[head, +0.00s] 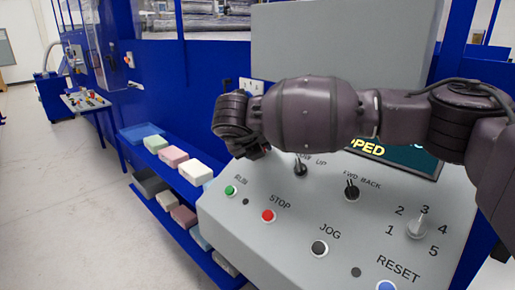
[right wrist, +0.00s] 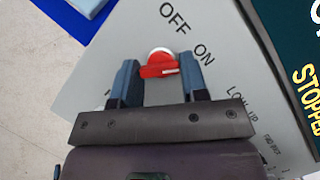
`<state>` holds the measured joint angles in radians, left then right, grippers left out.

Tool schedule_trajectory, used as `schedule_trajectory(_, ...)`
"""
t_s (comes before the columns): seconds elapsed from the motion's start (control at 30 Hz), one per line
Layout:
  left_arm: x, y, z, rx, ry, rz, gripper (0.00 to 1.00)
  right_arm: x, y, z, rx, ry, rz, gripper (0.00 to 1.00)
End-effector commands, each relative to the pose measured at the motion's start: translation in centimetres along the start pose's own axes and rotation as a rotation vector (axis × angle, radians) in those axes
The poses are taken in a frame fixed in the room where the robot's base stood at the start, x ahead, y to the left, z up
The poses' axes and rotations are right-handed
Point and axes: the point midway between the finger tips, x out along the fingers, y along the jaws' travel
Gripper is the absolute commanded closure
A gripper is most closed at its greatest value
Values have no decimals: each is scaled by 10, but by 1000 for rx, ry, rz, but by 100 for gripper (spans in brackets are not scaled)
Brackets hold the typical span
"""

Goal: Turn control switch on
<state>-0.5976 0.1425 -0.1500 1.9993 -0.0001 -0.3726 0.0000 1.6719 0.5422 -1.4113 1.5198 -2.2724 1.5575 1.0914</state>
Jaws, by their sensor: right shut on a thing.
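The control switch (right wrist: 158,70) is a red knob on a white round base, set in the grey panel beside the printed words OFF and ON. Its red bar lies roughly across the right wrist view, and its right end is nearer ON than OFF. My right gripper (right wrist: 160,82) has one blue finger on each side of the knob and is shut on it. In the head view my right wrist (head: 240,125) reaches over the panel's left upper part and hides the switch and fingertips. My left gripper is in neither view.
The sloped control panel (head: 300,240) carries a green RUN button (head: 229,190), a red STOP button (head: 268,215), black toggles, a JOG button (head: 319,248), a numbered dial (head: 417,228) and a blue RESET button (head: 386,287). The display (right wrist: 300,75) reads STOPPED. Foam blocks (head: 173,156) lie on blue shelves left.

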Motion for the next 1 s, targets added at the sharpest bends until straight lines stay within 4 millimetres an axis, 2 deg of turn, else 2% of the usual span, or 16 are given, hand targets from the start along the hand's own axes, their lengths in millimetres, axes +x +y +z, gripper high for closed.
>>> schedule_trajectory(0.3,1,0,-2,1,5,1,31,-1,0,1,91,-1,-35,83)
schedule_trajectory(0.77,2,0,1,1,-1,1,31,-1,0,1,102,-1,-39,83)
schedule_trajectory(0.8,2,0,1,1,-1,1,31,-1,0,1,102,-1,-39,57)
schedule_trajectory(0.93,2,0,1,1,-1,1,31,-1,0,1,101,-1,-39,37)
schedule_trajectory(1.0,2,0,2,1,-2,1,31,0,0,1,101,-1,-39,34)
